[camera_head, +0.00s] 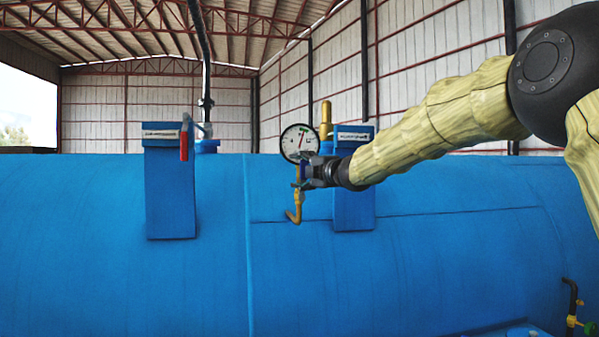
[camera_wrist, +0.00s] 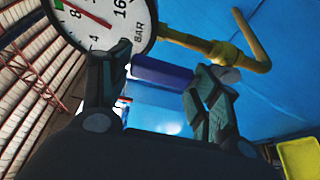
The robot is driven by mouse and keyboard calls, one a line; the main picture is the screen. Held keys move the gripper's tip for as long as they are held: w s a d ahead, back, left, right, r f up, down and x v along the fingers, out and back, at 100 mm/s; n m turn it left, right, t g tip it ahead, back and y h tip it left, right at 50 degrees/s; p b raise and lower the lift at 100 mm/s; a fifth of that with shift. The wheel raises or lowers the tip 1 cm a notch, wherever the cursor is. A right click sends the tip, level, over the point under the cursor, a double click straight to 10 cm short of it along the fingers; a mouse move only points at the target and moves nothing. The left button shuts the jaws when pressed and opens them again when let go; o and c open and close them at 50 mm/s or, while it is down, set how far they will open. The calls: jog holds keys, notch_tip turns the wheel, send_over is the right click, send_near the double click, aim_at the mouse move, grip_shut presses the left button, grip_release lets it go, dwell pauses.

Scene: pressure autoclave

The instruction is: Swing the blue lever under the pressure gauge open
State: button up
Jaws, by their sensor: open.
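The pressure gauge (camera_head: 300,143) has a round white dial above my gripper; it also shows at the top left of the wrist view (camera_wrist: 105,18). The blue lever (camera_wrist: 160,76) is a dark blue bar in the wrist view, just below the gauge and beside the yellow pipe (camera_wrist: 215,50). My gripper (camera_wrist: 162,72) is open, with one finger on each side of the lever. Whether either finger touches it I cannot tell. In the head view my gripper (camera_head: 301,181) is at the gauge fitting and largely hides the lever. The yellow pipe bends down below it (camera_head: 296,207).
The large blue autoclave tank (camera_head: 400,260) fills the lower view. A blue box (camera_head: 354,190) stands close behind my gripper. Another blue box (camera_head: 170,190) and a red-handled valve (camera_head: 184,145) are at the left, with free room between.

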jog(key=v, duration=1.1)
jog(key=shift+s, duration=0.15)
jog(key=shift+a, duration=0.1)
